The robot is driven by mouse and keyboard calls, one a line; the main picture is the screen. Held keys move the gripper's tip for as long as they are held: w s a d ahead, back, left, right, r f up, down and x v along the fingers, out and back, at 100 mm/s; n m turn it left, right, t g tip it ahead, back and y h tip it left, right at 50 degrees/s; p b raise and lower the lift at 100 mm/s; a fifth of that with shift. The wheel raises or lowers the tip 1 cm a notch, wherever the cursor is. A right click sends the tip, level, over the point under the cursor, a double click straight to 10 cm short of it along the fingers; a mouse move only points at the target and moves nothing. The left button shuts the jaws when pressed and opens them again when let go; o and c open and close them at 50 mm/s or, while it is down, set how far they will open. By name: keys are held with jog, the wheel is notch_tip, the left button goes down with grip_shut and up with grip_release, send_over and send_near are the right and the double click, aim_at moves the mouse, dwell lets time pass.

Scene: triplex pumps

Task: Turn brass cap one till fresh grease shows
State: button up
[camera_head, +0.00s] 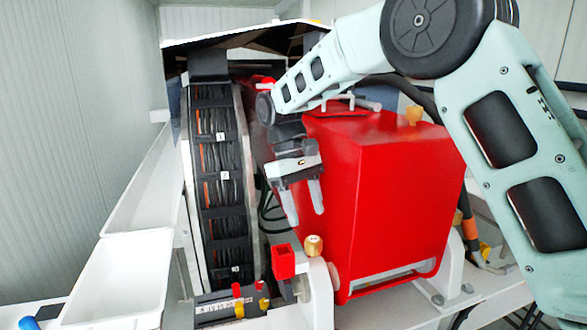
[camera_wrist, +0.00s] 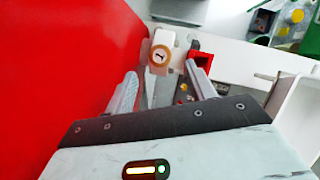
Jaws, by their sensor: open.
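A brass cap with a dark mark like a 1 on its top (camera_wrist: 160,54) sits on a white block and shows beyond my fingertips in the wrist view. In the head view this brass cap (camera_head: 314,245) stands upright at the front left of the red pump housing (camera_head: 385,190). My gripper (camera_head: 305,217) is open and empty, pointing down above the cap and apart from it. In the wrist view the fingers of my gripper (camera_wrist: 161,70) spread on either side of the cap's line. I see no grease at the cap.
A red square socket (camera_head: 283,262) stands close left of the cap. The red housing wall is close beside my gripper. Another brass cap (camera_head: 414,115) is on top of the housing. A cable chain (camera_head: 221,180) and white trays (camera_head: 120,278) lie to the left.

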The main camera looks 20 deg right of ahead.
jog(key=b+v, duration=0.1)
jog(key=v, duration=1)
jog(key=shift+w+r, duration=0.2)
jog(key=shift+b, duration=0.3)
